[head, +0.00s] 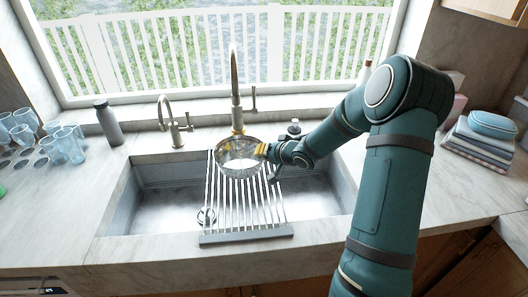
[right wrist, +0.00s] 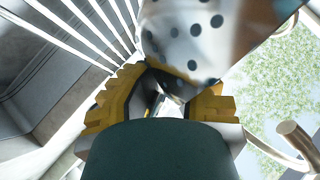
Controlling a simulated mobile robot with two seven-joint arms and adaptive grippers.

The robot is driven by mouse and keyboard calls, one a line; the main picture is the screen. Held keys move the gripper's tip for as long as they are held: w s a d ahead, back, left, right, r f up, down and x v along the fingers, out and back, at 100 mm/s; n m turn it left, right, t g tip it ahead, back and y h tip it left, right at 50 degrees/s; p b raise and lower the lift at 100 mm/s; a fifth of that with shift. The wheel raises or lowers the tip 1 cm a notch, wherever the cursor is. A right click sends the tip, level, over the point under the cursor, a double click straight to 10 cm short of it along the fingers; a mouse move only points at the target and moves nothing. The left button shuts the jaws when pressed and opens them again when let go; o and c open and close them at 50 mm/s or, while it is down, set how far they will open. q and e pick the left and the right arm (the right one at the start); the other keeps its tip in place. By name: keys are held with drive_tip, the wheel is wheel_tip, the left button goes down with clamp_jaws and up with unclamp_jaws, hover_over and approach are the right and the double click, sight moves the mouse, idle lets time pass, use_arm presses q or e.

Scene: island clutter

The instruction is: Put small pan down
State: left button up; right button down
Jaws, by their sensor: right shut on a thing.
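The small pan (head: 240,168) is a round, shiny metal pan at the back of the sink, over the far part of the slatted drying rack (head: 247,239). I cannot tell whether it touches the slats. My right gripper (head: 263,149), with yellow fingers, is shut on the pan at its right side. In the right wrist view the yellow fingers (right wrist: 160,104) close around part of the pan (right wrist: 190,45), whose silvery surface shows dark round spots. My left gripper is not in view.
The sink (head: 165,207) lies under the rack. A tall faucet (head: 235,90) stands right behind the pan, a smaller tap (head: 176,125) to its left. A grey bottle (head: 109,124) and several glasses (head: 70,145) stand left. Folded cloths (head: 478,146) lie right.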

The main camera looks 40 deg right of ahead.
sight(264, 180)
drive_tip(key=shift+w+f+b, duration=0.1)
drive_tip(key=shift+f+b, duration=1)
drive_tip(key=shift+f, duration=0.9)
drive_tip(key=shift+f+b, duration=0.8)
drive_tip(key=shift+f, duration=0.55)
drive_tip(key=shift+p, duration=0.95)
drive_tip(key=shift+f+b, duration=0.4)
drive_tip(key=shift+f, duration=0.3)
idle(0.3)
drive_tip(key=c, duration=1)
unclamp_jaws()
drive_tip(key=shift+a, duration=0.1)
drive_tip(key=shift+s+f, duration=0.1)
drive_tip(key=shift+s, duration=0.1)
